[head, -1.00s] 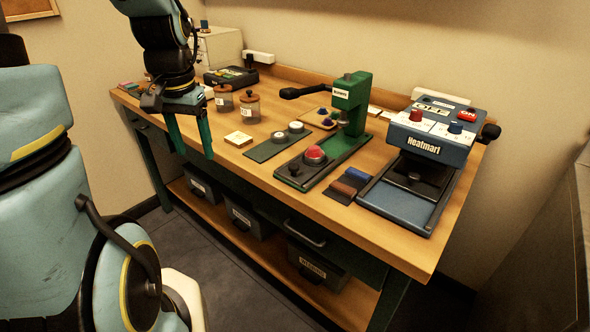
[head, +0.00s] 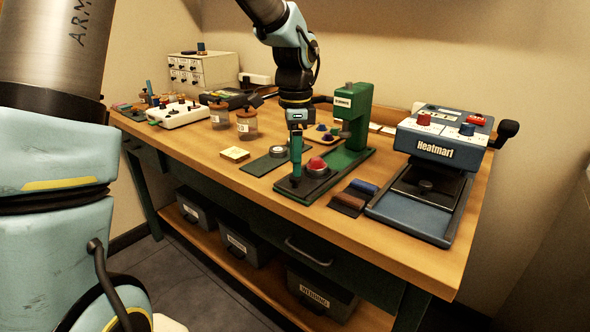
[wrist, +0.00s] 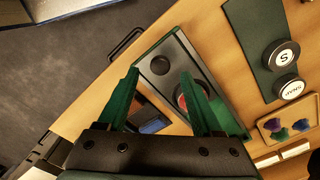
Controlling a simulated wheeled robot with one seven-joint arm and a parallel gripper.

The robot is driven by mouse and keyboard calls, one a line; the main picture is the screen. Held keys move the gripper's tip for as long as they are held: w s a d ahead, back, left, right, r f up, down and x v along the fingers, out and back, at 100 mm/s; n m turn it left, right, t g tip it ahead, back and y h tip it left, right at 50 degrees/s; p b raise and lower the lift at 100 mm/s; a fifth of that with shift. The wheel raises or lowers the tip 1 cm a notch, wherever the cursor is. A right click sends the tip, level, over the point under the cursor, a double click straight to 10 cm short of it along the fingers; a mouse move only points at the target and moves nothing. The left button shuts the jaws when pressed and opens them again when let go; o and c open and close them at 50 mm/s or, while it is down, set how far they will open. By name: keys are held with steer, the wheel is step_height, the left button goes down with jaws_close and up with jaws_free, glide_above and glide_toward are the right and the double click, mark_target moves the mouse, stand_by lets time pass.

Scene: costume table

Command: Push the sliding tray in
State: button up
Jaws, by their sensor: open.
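The blue heat press (head: 438,140) marked "Heatmart" stands at the right end of the workbench. A flat blue tray (head: 408,212) sticks out from its base toward the table's front edge. The green press (head: 355,112) stands left of it, with a long dark green base (head: 330,178) carrying a red dome (head: 317,166) and a black knob. I cannot tell for certain which of these parts slides. My gripper (head: 296,168) points down over the green base's front part, open and empty. In the wrist view its fingers (wrist: 158,80) spread over that base (wrist: 205,75).
Blue and brown rolls (head: 356,192) lie between the two presses. A yellow pad (head: 235,154), lidded jars (head: 247,122) and a dark strip with round pieces (head: 265,162) are to the left. A drawer handle (head: 308,252) sticks out below the tabletop. The front right table corner is clear.

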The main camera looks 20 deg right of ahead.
steer(key=shift+f, duration=1.75)
jaws_close()
